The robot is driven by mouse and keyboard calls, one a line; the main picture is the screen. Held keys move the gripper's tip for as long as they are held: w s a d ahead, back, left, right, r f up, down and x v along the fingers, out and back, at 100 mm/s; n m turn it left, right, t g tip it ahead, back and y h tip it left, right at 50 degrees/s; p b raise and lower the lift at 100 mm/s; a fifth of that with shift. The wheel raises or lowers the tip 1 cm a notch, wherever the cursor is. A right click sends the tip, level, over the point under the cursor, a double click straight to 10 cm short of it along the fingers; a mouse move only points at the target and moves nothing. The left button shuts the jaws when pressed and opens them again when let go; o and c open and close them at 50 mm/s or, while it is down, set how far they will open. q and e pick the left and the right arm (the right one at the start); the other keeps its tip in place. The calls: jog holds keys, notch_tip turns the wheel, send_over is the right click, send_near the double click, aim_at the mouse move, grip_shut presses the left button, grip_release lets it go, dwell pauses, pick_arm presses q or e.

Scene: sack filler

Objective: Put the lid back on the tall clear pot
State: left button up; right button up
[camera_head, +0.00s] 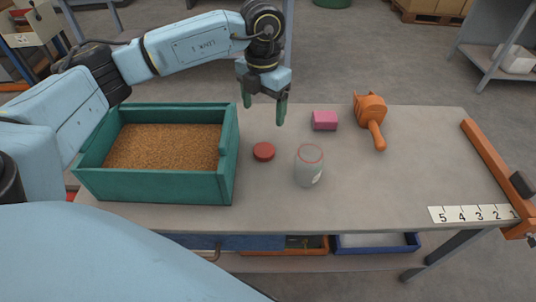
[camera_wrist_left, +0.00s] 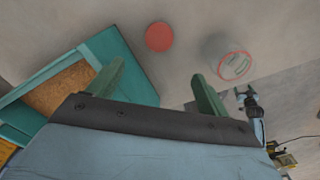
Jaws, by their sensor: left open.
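The tall clear pot (camera_head: 309,168) stands upright on the table, open at the top with a reddish rim; it also shows in the left wrist view (camera_wrist_left: 234,67). The round red lid (camera_head: 263,151) lies flat on the table to the left of the pot, apart from it. The lid also shows in the left wrist view (camera_wrist_left: 159,37). My left gripper (camera_head: 264,113) is open and empty, pointing down above the table, behind the lid in the head view. Its two green fingers (camera_wrist_left: 160,82) are spread in the left wrist view.
A green box of brown grain (camera_head: 228,190) stands left of the lid. A pink block (camera_head: 324,120) and an orange scoop (camera_head: 371,108) lie behind the pot. An orange bar (camera_head: 488,155) and a numbered strip (camera_head: 470,214) are at the right edge. The table right of the pot is clear.

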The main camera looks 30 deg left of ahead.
pick_arm(q)
jog(key=shift+s+f, duration=0.1)
jog(key=shift+f, duration=0.2)
pick_arm(e)
jog(key=shift+w+d, duration=0.15)
jog(key=shift+w, duration=0.15)
pick_arm(q)
jog(key=b, duration=0.2)
send_over(263, 151)
notch_tip(263, 151, down, 8)
jog(key=shift+d+f, duration=0.1)
jog(key=shift+f, duration=0.05)
pick_arm(e)
jog(key=w+r, duration=0.3)
jog(key=shift+w+a, duration=0.3)
jog(key=shift+w, duration=0.05)
pick_arm(q)
jog(key=shift+f, duration=0.15)
notch_tip(263, 151, down, 5)
jog(key=shift+r+b, duration=0.1)
jog(key=shift+b, duration=0.6)
pick_arm(e)
jog(key=shift+t, duration=0.3)
jog(key=r, duration=0.1)
jog(key=w+r, duration=0.2)
jog(key=shift+w+a+r, duration=0.2)
jog(key=shift+a+r, duration=0.05)
jog(key=shift+a, duration=0.05)
